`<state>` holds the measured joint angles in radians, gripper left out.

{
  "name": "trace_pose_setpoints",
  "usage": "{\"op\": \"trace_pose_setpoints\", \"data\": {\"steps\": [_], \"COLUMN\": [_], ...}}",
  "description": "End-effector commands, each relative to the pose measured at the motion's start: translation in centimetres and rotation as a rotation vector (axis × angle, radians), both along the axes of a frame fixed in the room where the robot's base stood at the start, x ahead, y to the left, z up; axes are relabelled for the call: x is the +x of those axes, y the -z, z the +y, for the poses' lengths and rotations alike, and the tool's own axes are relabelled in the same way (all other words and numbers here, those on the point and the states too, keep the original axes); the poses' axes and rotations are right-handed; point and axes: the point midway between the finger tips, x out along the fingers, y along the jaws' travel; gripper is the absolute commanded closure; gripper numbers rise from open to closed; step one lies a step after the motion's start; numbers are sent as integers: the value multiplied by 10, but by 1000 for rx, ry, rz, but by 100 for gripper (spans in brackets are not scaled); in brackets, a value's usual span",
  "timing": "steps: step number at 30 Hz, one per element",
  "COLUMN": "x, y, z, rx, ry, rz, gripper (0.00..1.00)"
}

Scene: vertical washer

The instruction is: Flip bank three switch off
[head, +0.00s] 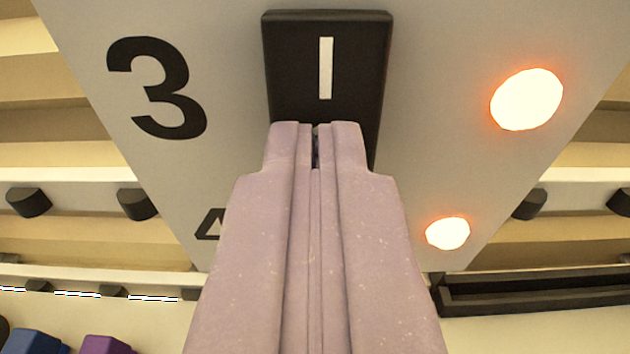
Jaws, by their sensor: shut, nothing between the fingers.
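The bank three switch (290,65) is a black rocker with a white bar mark, on a grey panel (430,60) beside a large black "3" (158,88). A round lamp (526,99) to its right glows orange-white. My gripper (315,130) is shut and empty, with its pinkish fingertips in front of the switch's lower part, which they hide. I cannot tell whether the fingertips touch the switch.
Below on the panel, a partly hidden "4" (208,225) and a second lit lamp (448,233) show. Black knobs (138,204) stand behind on both sides. A dark ledge (530,290) is at the lower right. Blue (38,342) and purple (106,345) objects are at the lower left.

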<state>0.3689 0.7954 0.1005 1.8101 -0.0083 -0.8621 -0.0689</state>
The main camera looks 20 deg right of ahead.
Motion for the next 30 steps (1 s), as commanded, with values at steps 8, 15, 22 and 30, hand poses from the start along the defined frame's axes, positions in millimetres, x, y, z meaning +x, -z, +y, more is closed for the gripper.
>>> {"op": "trace_pose_setpoints", "data": {"steps": [8, 15, 22, 30], "x": [7, 11, 12, 12], "y": [16, 19, 9, 6], "z": [-2, -3, -4, -4], "rx": [-28, -62, -79, -80], "ry": [0, 1, 1, 1], "rz": [-101, -215, -274, -277], "gripper": [100, 100, 100, 100]}}
